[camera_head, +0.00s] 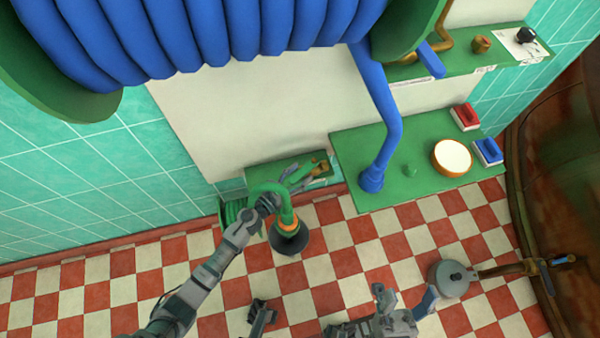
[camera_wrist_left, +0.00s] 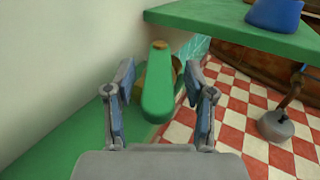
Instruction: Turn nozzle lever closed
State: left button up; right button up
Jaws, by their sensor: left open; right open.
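A green lever (camera_wrist_left: 158,95) on a brass fitting points toward my left wrist camera. In the head view the lever (camera_head: 305,173) and its brass fitting (camera_head: 322,166) are small, at a green ledge by the wall. My left gripper (camera_head: 297,178) is open there. In the left wrist view its two blue-padded fingers (camera_wrist_left: 160,95) stand on either side of the lever, with a gap on each side. My right gripper (camera_head: 404,298) is open and empty, low in the head view, far from the lever.
A green hose with an orange ring and dark cone nozzle (camera_head: 289,240) hangs beside my left wrist.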

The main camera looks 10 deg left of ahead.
pick_arm(q)
jog(key=v, duration=1.1)
jog(key=shift+s+r, duration=0.1)
jog(key=shift+s, duration=0.15)
